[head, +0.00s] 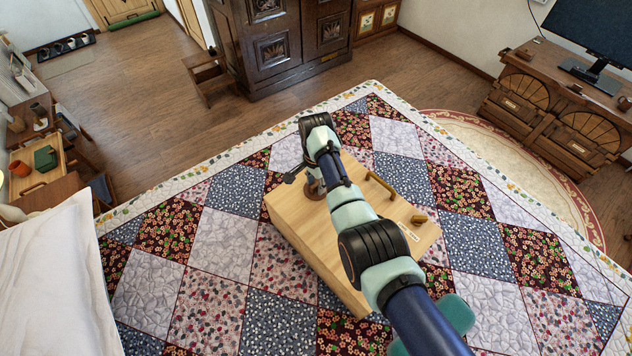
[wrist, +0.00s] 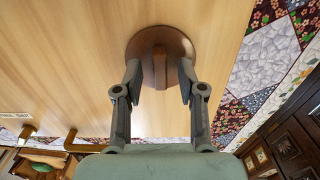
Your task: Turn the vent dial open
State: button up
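The vent dial is a round brown knob (wrist: 176,45) with a raised ridge across its middle. It sits on the pale wooden face of a box (head: 290,213); in the head view the dial (head: 315,188) is partly hidden by my arm. My gripper (wrist: 159,80) is open, with one dark finger on each side of the dial's ridge. Small gaps show between the fingers and the ridge. The ridge runs roughly up and down in the wrist view. In the head view my gripper (head: 301,174) is at the dial, mostly hidden by my wrist.
The box face also carries a brass bar handle (head: 381,184), a small brass piece (head: 419,218) and a white label (head: 409,232). The box stands on a patchwork quilt rug (head: 222,245) with free room around it. A dark armoire (head: 275,45) stands beyond.

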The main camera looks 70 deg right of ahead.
jog(key=shift+c, duration=0.2)
grip_shut()
jog(key=n, duration=0.4)
jog(key=shift+n, duration=0.4)
jog(key=n, duration=0.4)
jog(key=shift+n+p, duration=0.3)
jog(key=shift+p, duration=0.1)
jog(key=n, duration=0.4)
jog(key=shift+n, duration=2.2)
